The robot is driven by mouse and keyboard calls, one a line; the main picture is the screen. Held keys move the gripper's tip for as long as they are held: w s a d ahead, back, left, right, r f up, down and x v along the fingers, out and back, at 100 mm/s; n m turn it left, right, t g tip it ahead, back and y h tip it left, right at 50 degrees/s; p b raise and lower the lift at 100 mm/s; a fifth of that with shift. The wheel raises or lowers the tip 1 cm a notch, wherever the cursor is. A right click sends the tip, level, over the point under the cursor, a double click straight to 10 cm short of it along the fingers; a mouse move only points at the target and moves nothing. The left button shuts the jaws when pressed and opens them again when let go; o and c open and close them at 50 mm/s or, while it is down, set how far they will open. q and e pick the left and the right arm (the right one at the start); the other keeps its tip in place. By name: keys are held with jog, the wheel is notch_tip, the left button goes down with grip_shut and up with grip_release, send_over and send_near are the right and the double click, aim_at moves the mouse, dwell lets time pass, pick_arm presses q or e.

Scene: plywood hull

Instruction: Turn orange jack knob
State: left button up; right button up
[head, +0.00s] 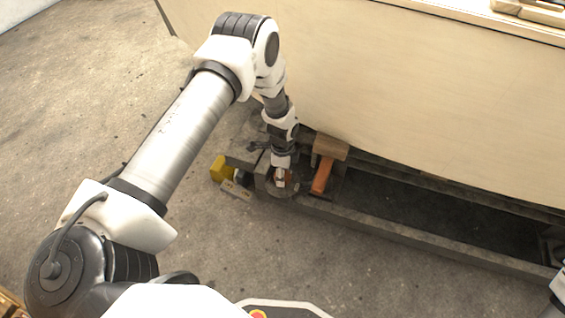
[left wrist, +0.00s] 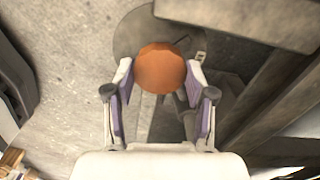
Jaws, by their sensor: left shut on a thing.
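The orange jack knob (left wrist: 160,69) is round and sits between the fingertips of my left gripper (left wrist: 160,78) in the left wrist view. The gripper is shut on the knob, one finger on each side. In the head view my left gripper (head: 280,178) reaches down to the jack at the end of the dark cradle, and the knob there is mostly hidden by the gripper. A round grey plate (left wrist: 128,38) lies behind the knob in the left wrist view.
The plywood hull (head: 400,80) stands just behind my left arm. A long dark cradle beam (head: 420,239) runs right from the jack. An orange bar (head: 321,176), a wooden block (head: 330,147) and a yellow block (head: 221,168) are close to the gripper. Concrete floor is clear in front.

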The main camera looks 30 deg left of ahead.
pick_arm(q)
jog(key=n+p, duration=0.2)
jog(key=n, duration=0.2)
jog(key=shift+r+n+p, duration=0.1)
jog(key=shift+n+p, duration=0.2)
jog(key=shift+p, duration=0.1)
jog(key=shift+n+p, duration=0.95)
jog(key=shift+n, duration=1.05)
jog(key=o, duration=1.2)
jog(key=shift+c, duration=0.2)
notch_tip(320, 180, up, 12)
